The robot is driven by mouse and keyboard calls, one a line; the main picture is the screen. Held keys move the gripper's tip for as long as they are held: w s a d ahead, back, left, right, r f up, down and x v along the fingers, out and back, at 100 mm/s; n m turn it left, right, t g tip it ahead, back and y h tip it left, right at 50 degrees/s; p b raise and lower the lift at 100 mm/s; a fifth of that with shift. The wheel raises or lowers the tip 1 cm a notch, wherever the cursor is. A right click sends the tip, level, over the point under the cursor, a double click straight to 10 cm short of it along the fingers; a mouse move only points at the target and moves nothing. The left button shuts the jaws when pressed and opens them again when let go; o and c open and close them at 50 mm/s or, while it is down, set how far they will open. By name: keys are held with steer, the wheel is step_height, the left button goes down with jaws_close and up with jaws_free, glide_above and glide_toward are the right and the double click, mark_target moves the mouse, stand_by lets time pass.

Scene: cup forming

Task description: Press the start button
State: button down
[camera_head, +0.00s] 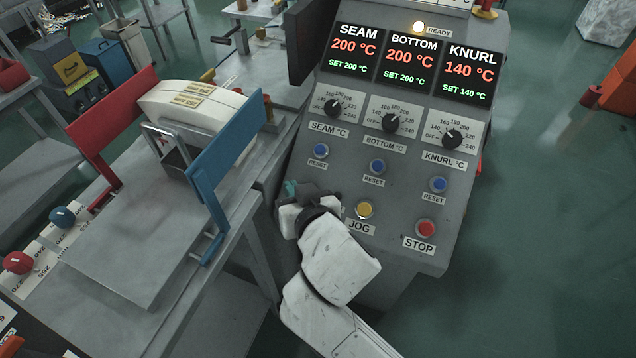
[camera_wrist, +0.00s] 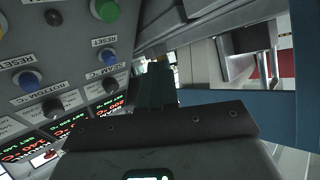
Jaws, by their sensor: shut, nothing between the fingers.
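The grey control panel (camera_head: 300,240) fills the middle of the head view. A green button (camera_wrist: 105,10) shows at the top of the wrist view, near a blue reset button (camera_wrist: 107,55); no label for it is readable. In the head view I see no green button; my wrist and hand cover the panel left of the yellow JOG button (camera_head: 365,210). The red STOP button (camera_head: 426,228) is to its right. My gripper (camera_head: 289,187) is shut and empty at the panel's left edge. Its teal fingers (camera_wrist: 157,85) appear to the right of the green button, apart from it in the picture.
Three displays read SEAM 200, BOTTOM 200 and KNURL 140 °C, matching their set values. The READY lamp (camera_head: 418,28) is lit. Dials and blue reset buttons sit below the displays. A blue plate (camera_head: 222,140) and a red plate (camera_head: 112,135) flank the machine at left.

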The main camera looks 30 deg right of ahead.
steer(key=shift+w+r, duration=0.15)
steer(key=shift+w+d+f+b, duration=0.5)
steer(key=shift+d+f+b, duration=0.25)
steer(key=shift+f, duration=0.45)
steer(key=shift+w+d+f+b, duration=0.55)
steer(key=shift+f+b, duration=0.3)
steer(key=shift+f, duration=0.35)
steer(key=shift+w+d+f+b, duration=0.45)
steer(key=shift+d+f+b, duration=0.35)
steer(key=shift+f, duration=0.4)
steer(key=shift+w+d+f, duration=0.15)
steer(key=shift+f, duration=0.2)
